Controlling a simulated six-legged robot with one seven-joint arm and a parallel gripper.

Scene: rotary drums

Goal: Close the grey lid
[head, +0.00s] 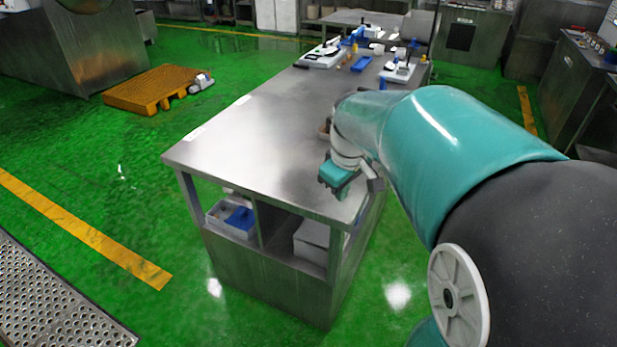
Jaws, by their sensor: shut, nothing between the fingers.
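No grey lid can be made out clearly in the head view. A light grey box (312,243) sits on the lower shelf of the metal table, under its near right corner; whether it has a lid cannot be told. My gripper (343,186) is over the near right part of the steel tabletop (240,150). It is shut and empty. My teal arm comes in from the right and hides the table's right edge.
A white bin (215,218) with blue things is on the lower shelf. White and blue equipment (322,56) stands at the table's far end. An orange pallet (150,90) lies on the green floor at left. The left half of the tabletop is clear.

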